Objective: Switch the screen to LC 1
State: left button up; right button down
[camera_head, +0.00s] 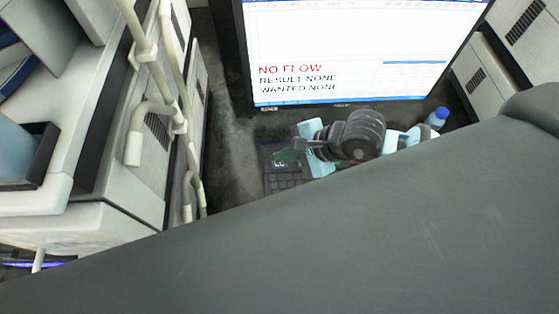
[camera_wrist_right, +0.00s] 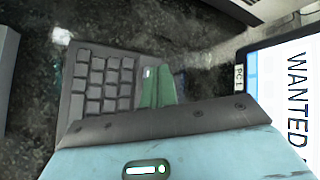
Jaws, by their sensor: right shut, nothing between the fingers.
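The screen (camera_head: 350,50) stands at the top of the head view and shows "NO FLOW" in red, with "RESULT NONE" and "WANTED NONE" below. My left gripper is out of view.
White instrument columns with pipes (camera_head: 165,110) stand close on the left. More white units (camera_head: 490,80) stand at the right. A blue-capped bottle (camera_head: 437,118) is right of my right wrist. The dark counter (camera_head: 232,150) left of the keypad is clear.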

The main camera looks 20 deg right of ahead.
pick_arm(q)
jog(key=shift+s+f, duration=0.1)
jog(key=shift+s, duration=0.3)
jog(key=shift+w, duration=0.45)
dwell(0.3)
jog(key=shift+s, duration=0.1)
pick_arm(e)
jog(key=shift+f, duration=0.15)
jog(key=shift+f, duration=0.3)
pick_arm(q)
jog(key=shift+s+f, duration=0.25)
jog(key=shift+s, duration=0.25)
